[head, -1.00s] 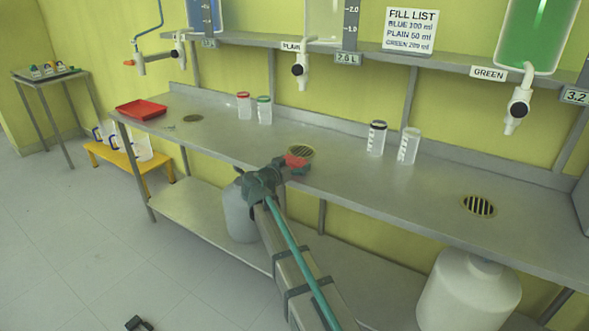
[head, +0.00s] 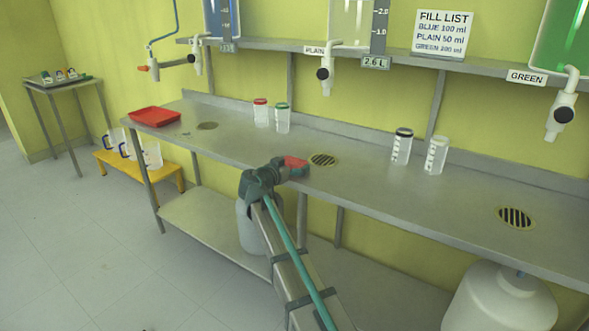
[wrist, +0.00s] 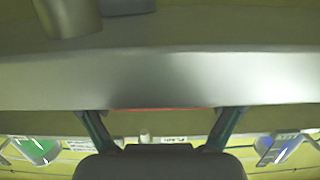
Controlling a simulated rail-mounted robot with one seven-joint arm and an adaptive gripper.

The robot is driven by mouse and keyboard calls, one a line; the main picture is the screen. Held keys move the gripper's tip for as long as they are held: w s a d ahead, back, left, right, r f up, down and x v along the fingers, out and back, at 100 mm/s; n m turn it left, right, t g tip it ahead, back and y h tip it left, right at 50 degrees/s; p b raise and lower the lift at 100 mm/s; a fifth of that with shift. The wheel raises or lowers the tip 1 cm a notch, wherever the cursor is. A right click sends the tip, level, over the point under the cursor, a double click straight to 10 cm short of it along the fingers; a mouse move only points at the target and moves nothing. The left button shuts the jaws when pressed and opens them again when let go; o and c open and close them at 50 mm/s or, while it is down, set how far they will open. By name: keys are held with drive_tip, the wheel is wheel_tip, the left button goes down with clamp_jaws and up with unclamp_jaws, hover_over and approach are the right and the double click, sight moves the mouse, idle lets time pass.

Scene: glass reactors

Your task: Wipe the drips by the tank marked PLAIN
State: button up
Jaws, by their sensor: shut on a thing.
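The PLAIN tank (head: 350,22) hangs at the top centre, with its label (head: 314,50) on the shelf edge and a white tap (head: 325,75) below. A round drain grate (head: 323,160) lies in the bench under that tap. My gripper (head: 288,166) is at the bench's front edge, left of the grate, shut on a red sponge-like block (head: 295,163). The block seems to be at the bench top; contact is unclear. In the wrist view it shows as a thin red strip (wrist: 160,109) between the fingers. I cannot make out drips near the grate.
Cups with red (head: 261,112) and green (head: 282,118) rims stand behind left of the grate; two more cups (head: 401,147) stand to the right. A red tray (head: 155,117) lies at the bench's left end.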

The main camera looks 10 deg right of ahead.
drive_tip(key=shift+w+r+p, duration=0.1)
drive_tip(key=shift+r+p, duration=0.6)
drive_tip(key=shift+r, duration=3.35)
